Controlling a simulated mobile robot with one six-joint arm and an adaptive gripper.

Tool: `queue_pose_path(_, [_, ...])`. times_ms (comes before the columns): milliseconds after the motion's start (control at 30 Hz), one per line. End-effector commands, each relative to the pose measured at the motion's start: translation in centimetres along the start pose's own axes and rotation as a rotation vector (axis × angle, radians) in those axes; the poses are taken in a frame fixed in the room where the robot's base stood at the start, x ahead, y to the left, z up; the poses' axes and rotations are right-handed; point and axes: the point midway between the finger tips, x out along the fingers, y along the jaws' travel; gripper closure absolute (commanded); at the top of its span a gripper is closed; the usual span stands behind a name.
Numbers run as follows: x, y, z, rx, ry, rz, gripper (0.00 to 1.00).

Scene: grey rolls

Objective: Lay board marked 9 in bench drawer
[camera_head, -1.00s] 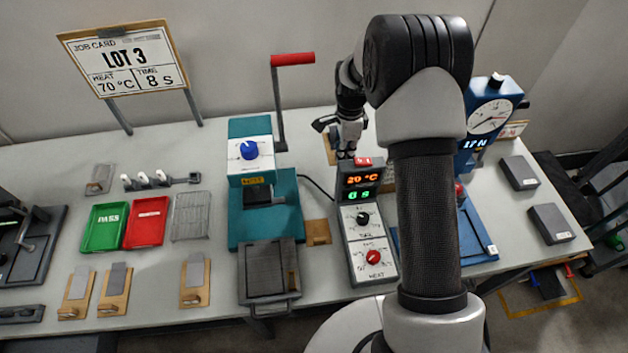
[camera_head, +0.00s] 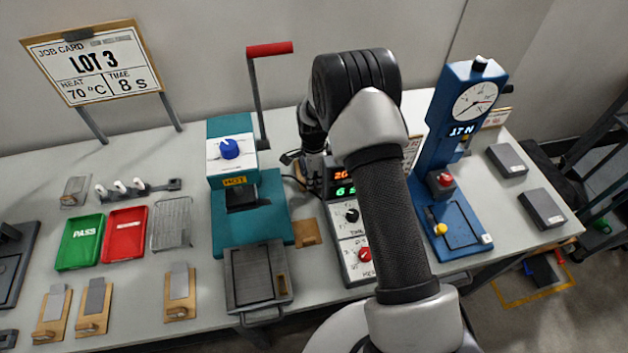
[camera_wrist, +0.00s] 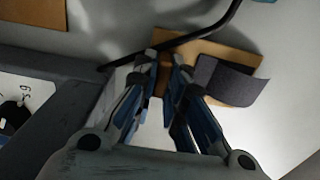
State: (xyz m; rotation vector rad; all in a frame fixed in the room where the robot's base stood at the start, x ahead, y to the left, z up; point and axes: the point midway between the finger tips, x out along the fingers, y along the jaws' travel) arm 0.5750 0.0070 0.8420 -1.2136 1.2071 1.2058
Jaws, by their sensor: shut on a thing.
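In the wrist view my gripper (camera_wrist: 168,62) is shut on the near edge of a wooden board (camera_wrist: 208,50) with a dark grey strip (camera_wrist: 228,80) on it. No 9 is readable on it; its marking is hidden or out of sight. The board is at or just above the pale bench top; I cannot tell which. In the head view my arm hides most of the gripper, which is behind the control box (camera_head: 350,215).
A teal press (camera_head: 245,210) with a red-handled lever stands left of the control box, a blue gauge stand (camera_head: 455,160) to its right. Several strip-topped boards (camera_head: 180,295) lie at front left. Green (camera_head: 80,242) and red (camera_head: 125,234) trays lie behind them. A black cable (camera_wrist: 205,35) passes by the held board.

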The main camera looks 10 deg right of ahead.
Motion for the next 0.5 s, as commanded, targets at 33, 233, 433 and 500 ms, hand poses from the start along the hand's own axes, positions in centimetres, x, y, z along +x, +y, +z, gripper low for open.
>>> queue_pose_path(33, [0.3, -0.01, -0.08, 0.001, 0.0, 0.0, 1.0])
queue_pose_path(233, [0.14, -0.04, -0.1, 0.001, 0.0, -0.001, 1.0])
queue_pose_path(433, [0.49, -0.02, -0.1, 0.001, 0.0, -0.001, 0.85])
queue_pose_path(500, [0.47, -0.03, -0.11, 0.001, 0.0, -0.001, 0.8])
